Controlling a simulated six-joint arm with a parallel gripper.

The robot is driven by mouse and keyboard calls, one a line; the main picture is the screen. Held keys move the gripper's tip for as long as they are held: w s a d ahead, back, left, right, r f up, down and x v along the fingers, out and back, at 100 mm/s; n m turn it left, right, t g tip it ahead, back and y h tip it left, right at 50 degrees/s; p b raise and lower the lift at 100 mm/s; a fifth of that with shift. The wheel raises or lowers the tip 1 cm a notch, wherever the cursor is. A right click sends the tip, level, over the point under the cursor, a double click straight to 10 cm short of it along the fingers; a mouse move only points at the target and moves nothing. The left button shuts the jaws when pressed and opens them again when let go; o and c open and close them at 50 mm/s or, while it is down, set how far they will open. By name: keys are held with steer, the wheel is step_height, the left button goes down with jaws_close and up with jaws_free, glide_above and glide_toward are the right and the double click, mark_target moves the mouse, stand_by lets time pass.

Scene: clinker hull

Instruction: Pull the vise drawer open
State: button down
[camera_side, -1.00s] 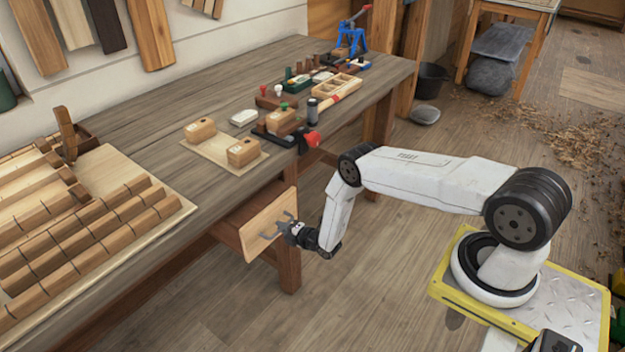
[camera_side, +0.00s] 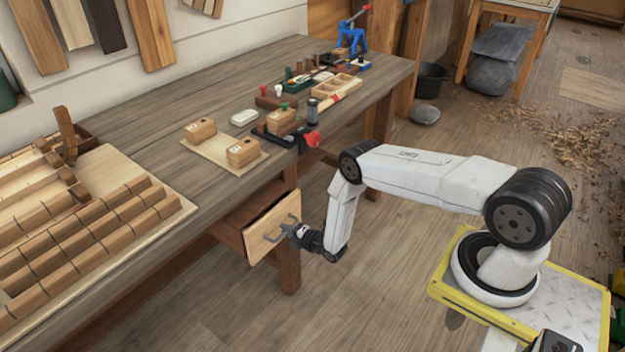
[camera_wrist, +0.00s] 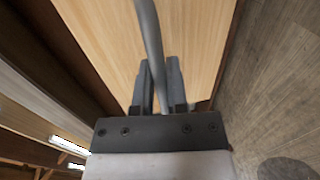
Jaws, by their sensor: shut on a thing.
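The drawer front (camera_side: 262,238) is a pale wooden panel under the bench's front edge. It stands out from the bench, with a darker drawer side (camera_side: 249,205) showing behind it. My gripper (camera_side: 285,229) reaches the front from the right. In the wrist view, a grey bar handle (camera_wrist: 147,25) crosses the pale drawer front (camera_wrist: 195,35) and runs down between my two dark fingers (camera_wrist: 158,72). My gripper is shut on this handle. The handle's lower end is hidden by the fingers and gripper body. The drawer's inside is mostly hidden.
The wooden bench (camera_side: 150,250) carries a slatted board (camera_side: 85,235) at left, wooden blocks (camera_side: 243,152) and small tools farther back. A bench leg (camera_side: 289,265) stands just behind the drawer front. The floor (camera_side: 390,270) between bench and my base is clear.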

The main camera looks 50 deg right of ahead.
steer(key=f+v, duration=0.2)
steer(key=v, duration=0.7)
steer(key=f+v, duration=0.2)
steer(key=v, duration=0.8)
steer(key=shift+s, duration=0.4)
steer(key=c, duration=0.7)
jaws_free()
steer(key=shift+s, duration=0.15)
steer(key=shift+v, duration=3.7)
steer(key=shift+r, duration=0.1)
